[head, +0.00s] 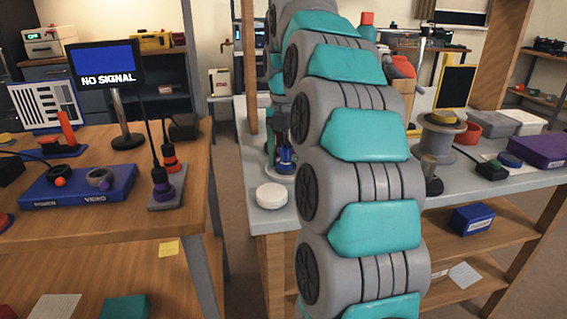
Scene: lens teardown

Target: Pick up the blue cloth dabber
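A small dark blue upright item (286,161), which looks like the blue cloth dabber, stands in a small round holder or dish near the left edge of the grey-topped bench. My arm runs up the middle of the view in grey and teal segments and hides part of this spot. My gripper (281,138) seems to be the dark shape pointing down just above the blue item. It is small and partly covered by my arm. I cannot tell whether its fingers touch the blue item or how far apart they are.
A white round puck (271,196) sits at the bench's front left corner. A grey spool-like stand (438,135), a red ring (467,132) and a purple box (537,150) are right of my arm. A wooden bench (100,217) with a NO SIGNAL monitor (106,65) stands left, across a gap.

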